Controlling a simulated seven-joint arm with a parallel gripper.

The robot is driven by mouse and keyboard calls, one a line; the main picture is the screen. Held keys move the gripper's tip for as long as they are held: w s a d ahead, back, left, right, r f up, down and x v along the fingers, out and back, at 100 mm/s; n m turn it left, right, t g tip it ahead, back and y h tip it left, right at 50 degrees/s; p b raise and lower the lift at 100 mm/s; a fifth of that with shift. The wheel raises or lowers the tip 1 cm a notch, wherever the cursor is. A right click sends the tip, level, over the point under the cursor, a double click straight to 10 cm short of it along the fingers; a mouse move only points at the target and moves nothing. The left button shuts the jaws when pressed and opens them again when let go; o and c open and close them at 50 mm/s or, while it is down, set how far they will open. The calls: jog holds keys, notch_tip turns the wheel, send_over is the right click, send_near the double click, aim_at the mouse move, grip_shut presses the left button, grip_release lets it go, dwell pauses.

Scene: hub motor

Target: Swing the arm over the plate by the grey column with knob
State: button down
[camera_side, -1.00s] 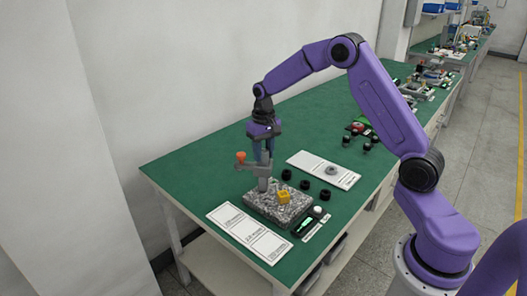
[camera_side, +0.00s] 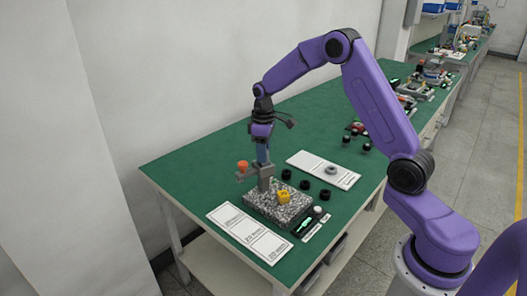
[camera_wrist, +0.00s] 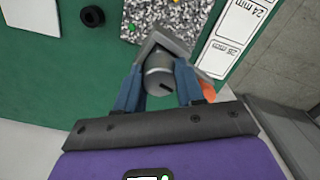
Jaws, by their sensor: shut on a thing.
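My gripper (camera_side: 262,158) is shut on the top of the grey column (camera_side: 264,184). In the wrist view the round grey column head (camera_wrist: 158,76) sits between my two blue fingers. A grey arm (camera_side: 246,177) sticks out from the column to the left, with an orange knob (camera_side: 242,165) at its end. The knob also shows partly in the wrist view (camera_wrist: 208,91), beside my right finger. The speckled granite plate (camera_side: 290,216) lies under the column, which stands at its back left. The arm points away from the plate's middle. A yellow part (camera_side: 284,197) sits on the plate.
A white marked sheet (camera_side: 250,236) lies in front of the plate. A few black rings (camera_side: 304,185) and a white sheet with a grey ring (camera_side: 331,170) lie behind and right. A small device with a green display (camera_side: 303,225) is at the plate's right.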

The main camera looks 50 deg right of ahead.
jog(key=n, duration=0.5)
jog(key=shift+n, duration=0.3)
jog(key=n, duration=0.5)
jog(key=shift+n, duration=0.3)
jog(key=n, duration=1)
jog(key=shift+r, duration=0.1)
jog(key=shift+n, duration=0.3)
jog(key=c, duration=0.7)
grip_release()
notch_tip(320, 180, up, 17)
jog(key=shift+r, duration=0.15)
jog(key=shift+a, duration=0.1)
